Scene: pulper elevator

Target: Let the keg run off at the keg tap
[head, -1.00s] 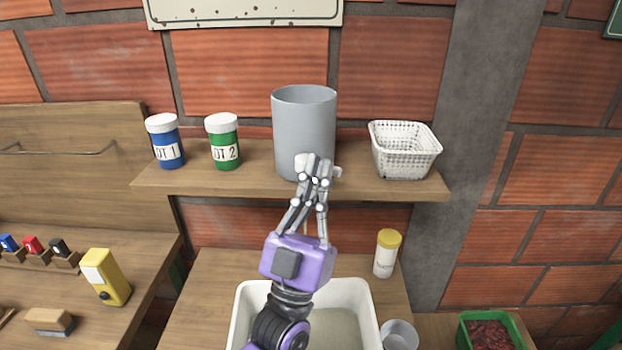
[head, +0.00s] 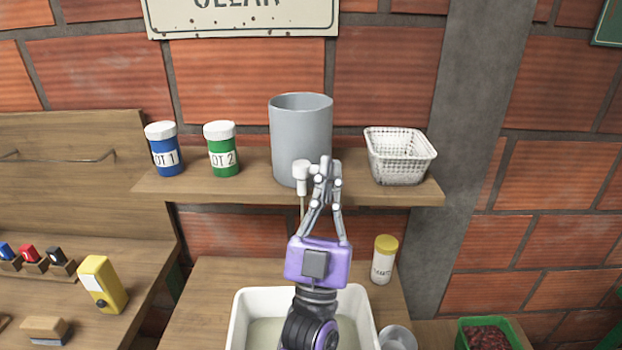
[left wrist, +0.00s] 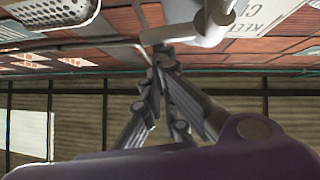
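The grey keg (head: 300,138) stands upright on the wall shelf. Its white tap (head: 302,172) sticks out low on the front, and a pale part shows behind my fingers just to its right. A thin pale line, like a stream, runs down from the tap. My left gripper (head: 325,175) is at the tap's right side, its fingers drawn together at the tips. In the left wrist view the fingertips (left wrist: 158,52) meet close to a white tap part (left wrist: 200,30); whether they touch it I cannot tell. A white basin (head: 240,318) stands below, with liquid in it. My right gripper is not in view.
On the shelf (head: 240,192), a blue jar (head: 163,155) and a green jar (head: 222,158) stand left of the keg, a white basket (head: 400,158) right. Below are a yellow-lidded jar (head: 383,262), a clear cup (head: 397,338) and a green crate (head: 512,330).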

